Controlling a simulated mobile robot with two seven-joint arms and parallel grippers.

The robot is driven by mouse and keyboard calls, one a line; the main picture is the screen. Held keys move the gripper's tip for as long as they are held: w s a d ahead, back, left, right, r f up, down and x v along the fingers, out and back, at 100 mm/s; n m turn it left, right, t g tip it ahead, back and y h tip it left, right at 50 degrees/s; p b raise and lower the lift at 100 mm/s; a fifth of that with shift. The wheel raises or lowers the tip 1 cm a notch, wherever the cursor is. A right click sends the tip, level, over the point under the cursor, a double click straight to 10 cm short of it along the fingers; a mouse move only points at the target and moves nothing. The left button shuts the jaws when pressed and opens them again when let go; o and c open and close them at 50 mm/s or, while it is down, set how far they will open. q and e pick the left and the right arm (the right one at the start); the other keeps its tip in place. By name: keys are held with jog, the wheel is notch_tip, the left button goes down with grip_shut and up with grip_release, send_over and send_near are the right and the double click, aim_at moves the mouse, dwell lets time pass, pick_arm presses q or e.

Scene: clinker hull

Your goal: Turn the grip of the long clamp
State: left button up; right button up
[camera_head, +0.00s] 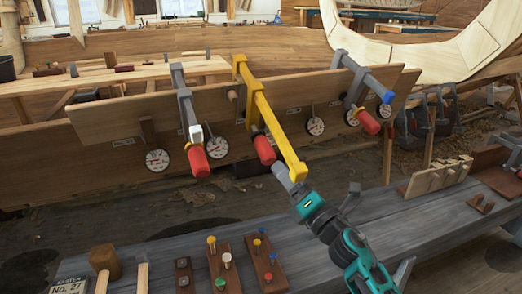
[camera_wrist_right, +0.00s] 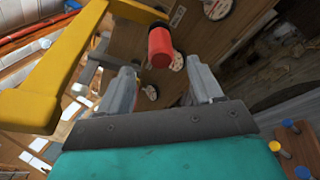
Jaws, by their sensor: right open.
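The long clamp (camera_head: 259,105) is yellow and hooks over the upper edge of the hull plank, its bar slanting down toward me. Its red grip (camera_head: 264,149) hangs beside the bar. In the right wrist view the red grip (camera_wrist_right: 160,47) shows ahead of the fingertips, in line with the gap between them, and the yellow bar (camera_wrist_right: 52,75) lies to the left. My right gripper (camera_head: 284,176) is open and empty, just below the red grip; its fingers (camera_wrist_right: 163,72) spread wide. I cannot tell whether any finger touches the bar. My left gripper is not in view.
Two grey clamps with red grips, one left (camera_head: 183,100) and one right (camera_head: 361,75), hold the same plank (camera_head: 110,118). Round dials (camera_head: 157,160) hang along the hull. A grey bench (camera_head: 330,225) in front carries pegged wooden blocks (camera_head: 263,262) and a mallet (camera_head: 104,260).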

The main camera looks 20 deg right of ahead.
aim_at(264, 149)
jog(key=x, duration=1)
jog(key=shift+w, duration=0.2)
jog(key=c, duration=1)
jog(key=shift+o, duration=0.2)
jog(key=shift+m+b, duration=0.3)
jog(key=shift+b, duration=0.15)
